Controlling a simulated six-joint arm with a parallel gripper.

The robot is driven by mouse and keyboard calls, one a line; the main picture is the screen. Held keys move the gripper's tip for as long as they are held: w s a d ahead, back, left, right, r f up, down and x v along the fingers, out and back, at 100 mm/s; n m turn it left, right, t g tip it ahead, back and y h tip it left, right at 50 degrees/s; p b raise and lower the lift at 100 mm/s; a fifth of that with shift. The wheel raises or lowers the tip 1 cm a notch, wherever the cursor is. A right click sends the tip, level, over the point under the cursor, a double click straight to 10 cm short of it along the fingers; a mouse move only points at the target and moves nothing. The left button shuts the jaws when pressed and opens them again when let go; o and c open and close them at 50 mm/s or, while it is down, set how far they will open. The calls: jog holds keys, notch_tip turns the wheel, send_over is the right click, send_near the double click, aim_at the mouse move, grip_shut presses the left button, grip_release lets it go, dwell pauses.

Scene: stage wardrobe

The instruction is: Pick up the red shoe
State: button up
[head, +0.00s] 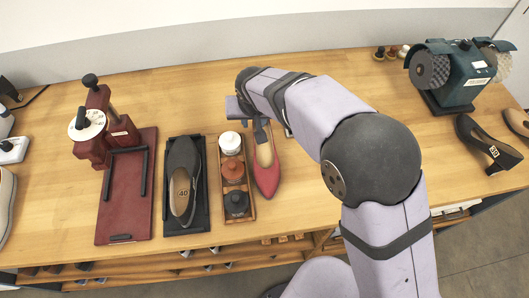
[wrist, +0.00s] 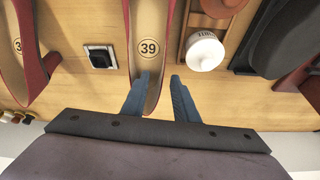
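The red shoe (head: 267,176) is a pointed flat with a tan insole, lying on the table just right of a tray of jars. In the wrist view the shoe (wrist: 152,65) shows its insole marked 39. My gripper (wrist: 159,78) is open over the heel end of the shoe. The left finger overlaps the shoe's edge in this view, and the right finger stands apart from it with a gap. Contact cannot be told. In the head view my gripper (head: 260,124) is at the far, heel end, partly hidden by my arm.
A wooden tray (head: 250,210) holds three jars, the nearest to my gripper being white (wrist: 205,51). A grinder (head: 460,75) stands far right.

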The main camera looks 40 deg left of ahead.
grip_shut()
dwell(0.4)
